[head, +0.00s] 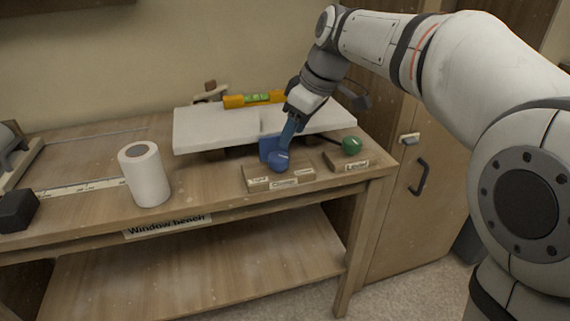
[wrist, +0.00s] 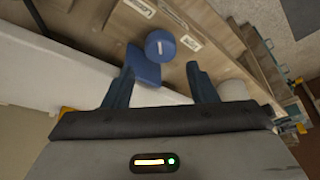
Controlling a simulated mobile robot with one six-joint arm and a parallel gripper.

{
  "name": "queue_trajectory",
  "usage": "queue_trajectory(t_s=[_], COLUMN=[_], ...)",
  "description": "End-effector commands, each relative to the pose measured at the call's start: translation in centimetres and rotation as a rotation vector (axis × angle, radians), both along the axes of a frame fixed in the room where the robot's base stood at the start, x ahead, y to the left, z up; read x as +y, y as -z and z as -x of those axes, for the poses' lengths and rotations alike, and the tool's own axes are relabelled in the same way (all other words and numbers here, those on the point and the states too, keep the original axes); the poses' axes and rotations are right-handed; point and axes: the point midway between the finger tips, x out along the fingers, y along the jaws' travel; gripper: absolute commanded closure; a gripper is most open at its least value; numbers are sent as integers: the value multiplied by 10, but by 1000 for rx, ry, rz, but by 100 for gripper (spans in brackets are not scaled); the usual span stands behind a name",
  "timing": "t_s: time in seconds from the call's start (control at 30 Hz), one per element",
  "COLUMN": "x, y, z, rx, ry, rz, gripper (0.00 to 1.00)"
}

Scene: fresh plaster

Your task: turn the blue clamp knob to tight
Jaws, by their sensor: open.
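The blue clamp knob (head: 279,162) stands on a wooden base (head: 262,185) at the front of the bench, with small labels too small to read surely. A blue block (head: 267,147) is just behind it. My gripper (head: 288,137) comes down from above, its fingertips close above and behind the knob. In the wrist view, the knob (wrist: 160,44) shows a pale mark on its round face, beyond the fingertips. I cannot tell if a finger touches the blue block (wrist: 144,68).
A green ball-ended lever (head: 351,146) is close on the right. A white roll (head: 145,176) stands left, near a dark block (head: 17,210). The bench is clear between roll and knob.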

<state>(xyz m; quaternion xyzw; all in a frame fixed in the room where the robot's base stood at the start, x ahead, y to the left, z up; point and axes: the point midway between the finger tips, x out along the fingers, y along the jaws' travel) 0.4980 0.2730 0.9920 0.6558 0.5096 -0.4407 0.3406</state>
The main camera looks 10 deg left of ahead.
Motion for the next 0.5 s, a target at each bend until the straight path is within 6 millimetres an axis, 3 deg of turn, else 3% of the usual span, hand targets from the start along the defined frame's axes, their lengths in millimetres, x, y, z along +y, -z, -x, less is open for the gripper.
queue_trajectory(t_s=[0.5], x=[29], y=[64], z=[-6], rx=[-1], ry=[-15], rz=[-2], gripper=[48])
